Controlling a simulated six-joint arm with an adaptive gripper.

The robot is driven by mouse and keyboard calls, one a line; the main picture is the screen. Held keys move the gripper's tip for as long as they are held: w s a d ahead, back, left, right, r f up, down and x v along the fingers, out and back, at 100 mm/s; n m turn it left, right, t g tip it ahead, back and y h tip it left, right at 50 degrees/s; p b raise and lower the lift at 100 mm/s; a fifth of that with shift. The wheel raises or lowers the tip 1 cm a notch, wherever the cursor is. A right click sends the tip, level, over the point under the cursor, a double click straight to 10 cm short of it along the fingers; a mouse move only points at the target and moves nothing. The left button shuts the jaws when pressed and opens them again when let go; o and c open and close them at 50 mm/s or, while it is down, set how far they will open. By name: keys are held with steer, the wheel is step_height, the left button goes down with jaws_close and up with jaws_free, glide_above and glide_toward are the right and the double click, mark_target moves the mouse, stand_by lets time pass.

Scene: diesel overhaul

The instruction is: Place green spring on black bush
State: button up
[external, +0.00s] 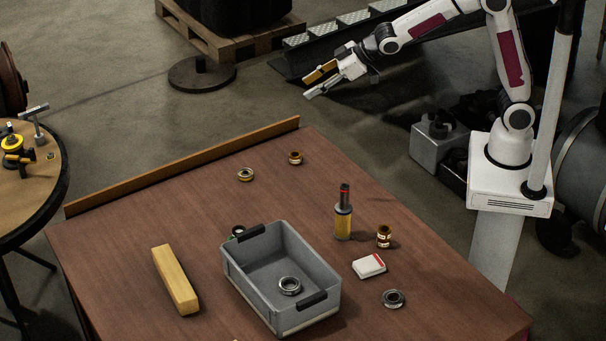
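My gripper (308,90) is held high beyond the table's far edge, pointing left. Its fingers are apart with nothing visible between them. A dark ring (393,298) lies flat on the table right of the bin and may be the black bush. A grey metallic ring (290,286) lies inside the bin.
The grey bin (258,294) stands on the brown table (130,235). Around it are a yellow block (175,280), yellow bottle (343,222), brown jar (383,237), white-red box (369,266) and two small rings (246,175) (295,157). A wooden rail (185,167) edges the far side.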

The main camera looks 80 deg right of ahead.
steer(key=w+a+f+n+t+y, duration=0.1)
steer(key=w+a+f+n+y, duration=0.25)
steer(key=w+a+f, duration=0.95)
steer(key=a+f+y, duration=0.1)
steer(key=a+f, duration=0.3)
steer(key=f, duration=0.2)
steer(key=s+a+f+n+y, duration=0.1)
steer(key=a+f+y, duration=0.1)
steer(key=a+f, duration=0.3)
steer(key=s+a+f+n+y, duration=0.1)
steer(key=a+f+y, duration=0.1)
steer(key=a+f, duration=0.2)
steer(key=shift+s+a+f+g+y, duration=0.1)
steer(key=shift+s+f+g+y, duration=0.1)
steer(key=shift+f, duration=0.65)
steer(key=shift+s+a+f+g+y, duration=0.1)
steer(key=shift+f+g, duration=0.1)
steer(key=shift+f, duration=0.6)
steer(key=shift+w, duration=0.1)
steer(key=shift+x, duration=1.25)
steer(key=shift+d+f+x, duration=0.1)
steer(key=shift+x, duration=1.2)
steer(key=shift+d+f+x, duration=0.1)
steer(key=shift+f+x, duration=0.05)
steer(key=shift+x, duration=1.1)
